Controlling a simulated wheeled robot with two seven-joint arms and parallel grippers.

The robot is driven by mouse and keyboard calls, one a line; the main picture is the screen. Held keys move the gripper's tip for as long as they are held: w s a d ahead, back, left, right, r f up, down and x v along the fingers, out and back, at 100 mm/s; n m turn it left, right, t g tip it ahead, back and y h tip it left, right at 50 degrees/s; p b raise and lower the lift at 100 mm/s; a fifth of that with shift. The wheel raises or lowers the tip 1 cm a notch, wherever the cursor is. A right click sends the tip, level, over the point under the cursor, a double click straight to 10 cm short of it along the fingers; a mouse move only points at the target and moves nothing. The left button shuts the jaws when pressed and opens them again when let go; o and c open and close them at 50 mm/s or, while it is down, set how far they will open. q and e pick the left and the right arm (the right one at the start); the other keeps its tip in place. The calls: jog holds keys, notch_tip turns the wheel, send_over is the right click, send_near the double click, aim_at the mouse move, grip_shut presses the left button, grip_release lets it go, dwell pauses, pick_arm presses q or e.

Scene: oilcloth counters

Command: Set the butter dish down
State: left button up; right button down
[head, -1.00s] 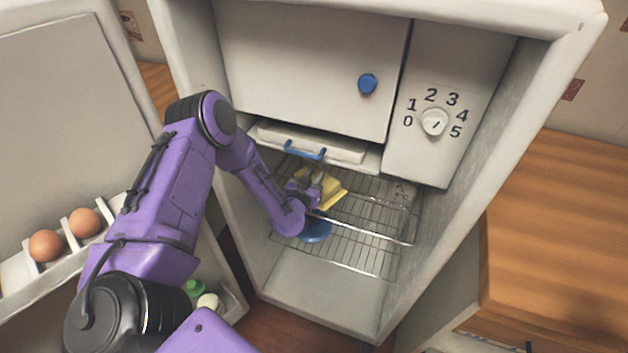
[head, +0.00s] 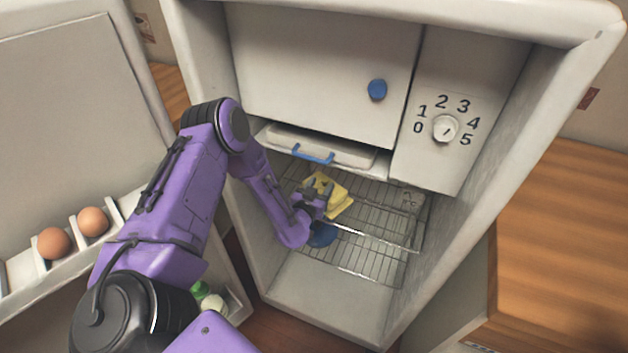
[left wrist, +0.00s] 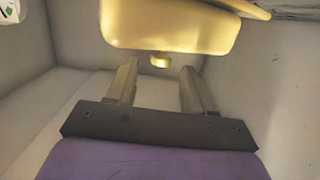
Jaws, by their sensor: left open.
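The yellow butter dish (head: 338,204) is on the wire shelf inside the fridge in the head view, partly hidden by my left gripper (head: 314,196). In the left wrist view the butter dish (left wrist: 170,25) fills the top, with a small round knob on the near side. My left gripper (left wrist: 158,88) is open there, its two fingers spread with the knob in the gap ahead, and nothing is held between them. Whether a finger touches the dish cannot be told. My right gripper is not in view.
The wire shelf (head: 372,250) has free room right of the dish. A blue round thing (head: 321,235) shows by my wrist. A drawer with a blue handle (head: 313,154) is above. The open door holds eggs (head: 54,243) on the left. A wooden counter (head: 560,240) stands right.

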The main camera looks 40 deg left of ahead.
pick_arm(q)
jog(key=b+v, duration=0.2)
jog(key=v, duration=0.9)
jog(key=s+d+f+n+g, duration=0.2)
jog(key=s+f+g, duration=0.4)
jog(key=s, duration=0.6)
jog(key=s+d+f+n+g, duration=0.2)
jog(key=s+f+g, duration=0.4)
jog(key=s+f, duration=0.3)
jog(key=s, duration=0.4)
jog(key=shift+d+f+g+h, duration=0.2)
jog(key=shift+f+g+h, duration=0.1)
jog(key=shift+s, duration=0.1)
